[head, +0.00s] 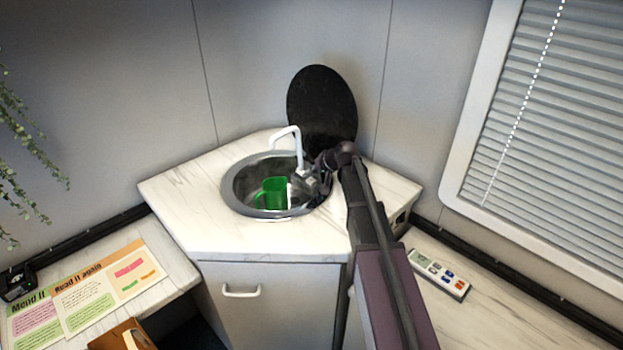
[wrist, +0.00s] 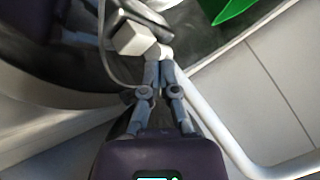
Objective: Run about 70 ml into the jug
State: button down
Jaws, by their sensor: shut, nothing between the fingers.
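A green jug (head: 272,193) stands inside the round metal sink (head: 238,203), below the white tap (head: 290,131). In the wrist view only an edge of the jug (wrist: 235,8) shows at the top. My gripper (head: 308,187) is at the right side of the sink, beside the tap, and right of the jug. In the wrist view my gripper (wrist: 158,58) has its fingers together and holds nothing. A pale block (wrist: 134,40) lies right at the fingertips; I cannot tell whether they touch it. The white tap pipe (wrist: 232,145) curves past the right finger. The jug's inside cannot be made out.
A black round lid (head: 322,100) stands raised behind the sink. The white counter (head: 225,235) is clear in front and left. A remote-like device (head: 438,273) lies on the right worktop. Printed cards (head: 108,284) lie on the left desk. Blinds (head: 560,110) cover the window.

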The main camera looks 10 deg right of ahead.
aim_at(312, 180)
jog(key=shift+r+p, duration=1.85)
jog(key=shift+r, duration=0.3)
notch_tip(312, 180, up, 9)
jog(key=p, duration=0.9)
jog(key=shift+r, duration=0.15)
jog(key=shift+r+p, duration=0.1)
jog(key=shift+p, duration=0.2)
